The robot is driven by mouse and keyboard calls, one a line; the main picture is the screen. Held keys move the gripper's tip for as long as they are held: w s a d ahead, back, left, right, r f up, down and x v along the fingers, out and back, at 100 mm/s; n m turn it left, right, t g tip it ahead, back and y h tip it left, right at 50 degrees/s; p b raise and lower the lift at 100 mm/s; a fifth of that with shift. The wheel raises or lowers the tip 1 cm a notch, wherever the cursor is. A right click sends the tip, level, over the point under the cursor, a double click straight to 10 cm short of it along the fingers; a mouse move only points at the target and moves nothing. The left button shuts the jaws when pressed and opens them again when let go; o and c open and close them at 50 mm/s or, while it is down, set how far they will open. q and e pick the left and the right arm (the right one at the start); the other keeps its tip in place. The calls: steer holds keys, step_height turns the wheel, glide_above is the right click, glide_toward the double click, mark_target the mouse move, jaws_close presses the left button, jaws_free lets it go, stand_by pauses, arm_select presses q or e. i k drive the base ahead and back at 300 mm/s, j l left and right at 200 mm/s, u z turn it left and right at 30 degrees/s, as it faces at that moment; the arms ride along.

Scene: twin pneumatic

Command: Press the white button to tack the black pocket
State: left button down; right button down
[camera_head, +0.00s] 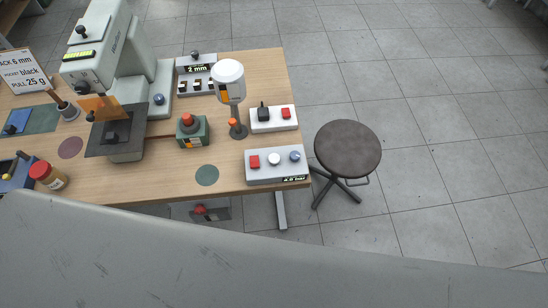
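A grey control box (260,175) sits at the table's front right, with a red, a white and a blue button in a row and a display that seems to read 4.0 bar. The white button (274,158) is in the middle. A grey-green machine (105,45) stands at the back left. A dark flat piece (97,143) lies under its head; I cannot tell whether this is the black pocket. A sign (25,72) at the left reads "TACK 6 mm, POCKET black, PULL 25 g", its left edge cut off. Neither gripper is in view.
A wooden table (160,180) holds a white box (273,118) with a red switch, a green box (192,131) with a red knob, a lamp-like post (229,82) and a jar (49,175). A stool (347,148) stands right. A pale grey surface (250,255) fills the bottom.

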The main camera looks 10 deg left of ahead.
mark_target(274, 159)
steer(key=i+l+u, duration=0.1)
steer(key=u, duration=0.35)
steer(key=l+u, duration=0.25)
steer(key=u, duration=0.2)
steer(key=l+u, duration=0.2)
steer(key=u, duration=0.25)
steer(key=l+u, duration=0.15)
steer(key=l, duration=0.45)
steer(key=k+l+u, duration=0.15)
steer(key=l, duration=0.5)
steer(key=l+u, duration=0.15)
steer(key=l, duration=0.45)
